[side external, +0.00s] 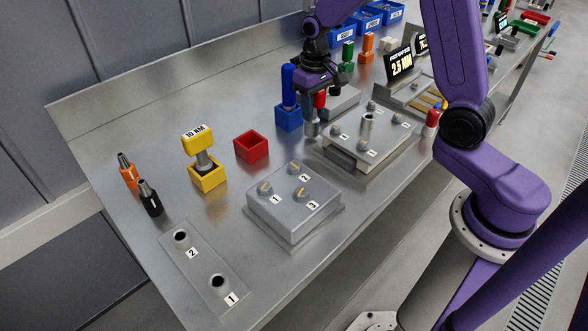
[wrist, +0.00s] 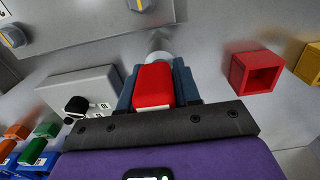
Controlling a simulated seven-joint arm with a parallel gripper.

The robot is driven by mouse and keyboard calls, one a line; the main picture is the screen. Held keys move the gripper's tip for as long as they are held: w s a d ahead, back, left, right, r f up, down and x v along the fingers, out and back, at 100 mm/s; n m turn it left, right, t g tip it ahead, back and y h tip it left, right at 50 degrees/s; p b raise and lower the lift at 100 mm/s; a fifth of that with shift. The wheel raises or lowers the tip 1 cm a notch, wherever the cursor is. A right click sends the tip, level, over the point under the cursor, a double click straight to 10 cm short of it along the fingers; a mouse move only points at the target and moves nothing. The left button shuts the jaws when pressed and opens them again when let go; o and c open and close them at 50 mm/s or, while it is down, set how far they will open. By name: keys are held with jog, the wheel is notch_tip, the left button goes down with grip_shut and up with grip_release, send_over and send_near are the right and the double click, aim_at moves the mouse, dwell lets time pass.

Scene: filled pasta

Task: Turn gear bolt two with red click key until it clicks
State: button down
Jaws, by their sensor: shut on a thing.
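My gripper (side external: 317,88) is shut on the red click key (side external: 320,100), holding it upright above the bench; its grey shaft points down beside the bolted plate. In the wrist view the red handle (wrist: 153,86) sits between my gripper's fingers (wrist: 153,92). A grey plate (side external: 375,150) with several numbered bolts and a central post stands just right of the key. A grey block (side external: 290,220) with knobs labelled 1, 2 and 3, each with a yellow mark, stands nearer the front. I cannot tell which carries gear bolt two. The key's tip looks clear of both.
The red holder (side external: 251,147) is empty. A yellow holder (side external: 207,178) has a yellow 10 NM key; a blue holder (side external: 289,119) has a blue key close to my gripper. Orange and black tools (side external: 150,198) stand left. A 2.5 NM display (side external: 400,64) stands behind.

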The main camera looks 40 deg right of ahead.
dwell(0.4)
jog(key=s+a+r, duration=0.4)
jog(key=a+r, duration=0.3)
jog(key=a, duration=0.3)
notch_tip(320, 180, up, 5)
send_over(295, 165)
jog(key=shift+r, duration=0.15)
jog(key=shift+f, duration=2.75)
jog(key=shift+f, duration=0.85)
jog(key=shift+m, duration=0.4)
